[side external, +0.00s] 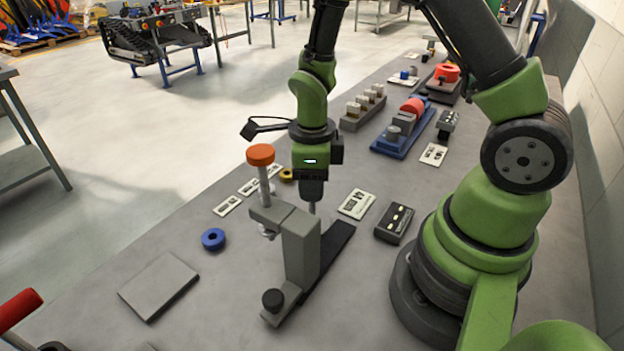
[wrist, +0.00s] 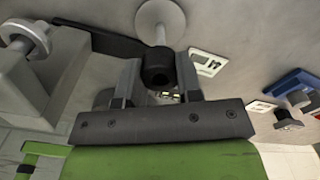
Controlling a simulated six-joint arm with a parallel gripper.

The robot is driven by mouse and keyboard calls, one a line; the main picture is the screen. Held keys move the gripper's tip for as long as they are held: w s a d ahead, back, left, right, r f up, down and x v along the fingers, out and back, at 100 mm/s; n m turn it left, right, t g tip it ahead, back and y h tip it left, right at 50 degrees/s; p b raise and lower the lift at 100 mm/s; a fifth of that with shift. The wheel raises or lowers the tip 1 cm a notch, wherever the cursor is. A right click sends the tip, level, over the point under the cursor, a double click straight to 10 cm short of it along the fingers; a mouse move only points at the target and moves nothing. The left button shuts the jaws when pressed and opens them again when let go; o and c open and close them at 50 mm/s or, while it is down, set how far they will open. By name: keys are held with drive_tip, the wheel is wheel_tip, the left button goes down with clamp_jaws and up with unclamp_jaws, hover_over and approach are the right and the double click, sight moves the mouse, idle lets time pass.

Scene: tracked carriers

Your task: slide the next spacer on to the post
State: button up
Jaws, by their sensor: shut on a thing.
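My gripper (side external: 312,198) points down just behind the grey clamp-like fixture (side external: 300,245). In the wrist view my gripper (wrist: 157,85) is shut on a dark cylindrical piece, the spacer (wrist: 157,66). A pale post (wrist: 160,35) with a round pale base runs up to this spacer. I cannot tell whether the spacer is around the post or only lined up against its end. In the side view a bit of the pale post (side external: 312,208) shows under the jaws; its base is hidden by the fixture.
The fixture has an orange knob (side external: 260,154) on a screw and stands close to my gripper. A flat grey plate (side external: 158,286) lies at front left. A black box (side external: 394,223) and printed cards (side external: 356,204) lie to the right. A blue carrier (side external: 404,132) stands farther back.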

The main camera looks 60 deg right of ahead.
drive_tip(key=shift+f, duration=0.5)
idle(0.3)
drive_tip(key=o, duration=1.6)
drive_tip(key=shift+r, duration=4.05)
